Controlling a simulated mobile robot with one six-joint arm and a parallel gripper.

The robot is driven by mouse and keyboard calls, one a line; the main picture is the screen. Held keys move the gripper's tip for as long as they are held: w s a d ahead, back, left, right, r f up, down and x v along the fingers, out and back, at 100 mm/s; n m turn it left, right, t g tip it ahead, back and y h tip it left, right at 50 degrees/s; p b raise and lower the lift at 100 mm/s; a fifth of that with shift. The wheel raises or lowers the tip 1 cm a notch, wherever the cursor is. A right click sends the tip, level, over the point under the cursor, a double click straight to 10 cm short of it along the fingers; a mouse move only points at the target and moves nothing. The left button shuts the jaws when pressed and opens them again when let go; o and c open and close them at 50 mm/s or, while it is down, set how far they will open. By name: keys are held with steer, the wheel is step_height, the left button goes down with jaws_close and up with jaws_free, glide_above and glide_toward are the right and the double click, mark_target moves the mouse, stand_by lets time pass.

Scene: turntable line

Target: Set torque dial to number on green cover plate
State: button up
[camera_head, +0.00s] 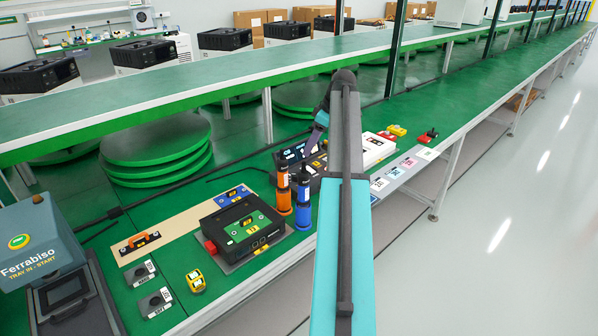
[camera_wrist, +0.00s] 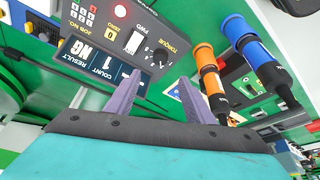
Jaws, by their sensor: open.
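The torque dial (camera_wrist: 159,57) is a small dark knob next to the word TORQUE on a dark controller panel (camera_wrist: 105,38) in the wrist view. The panel appears upside down there; its displays include COUNT 1 and NG. In the head view the controller (camera_head: 291,153) stands partly behind my arm. The green cover plate (camera_head: 238,230) lies on a black unit left of the screwdrivers, with a yellow label whose number is too small to read. My gripper (camera_wrist: 161,77) is open and empty, its purple fingers pointing at the panel near the dial, apparently apart from it.
An orange screwdriver (camera_head: 284,195) and a blue one (camera_head: 303,205) stand upright beside the controller. A white box (camera_head: 374,149) and cards lie to its right. Two push-button boxes (camera_head: 155,302) and a yellow item (camera_head: 196,281) are front left.

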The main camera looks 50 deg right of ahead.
mark_target(296, 174)
steer(key=p+x, duration=0.1)
steer(key=x, duration=1.2)
steer(key=shift+w+f+p, duration=0.15)
steer(key=shift+f+p, duration=0.15)
steer(key=shift+c, duration=0.3)
steer(key=c, duration=1)
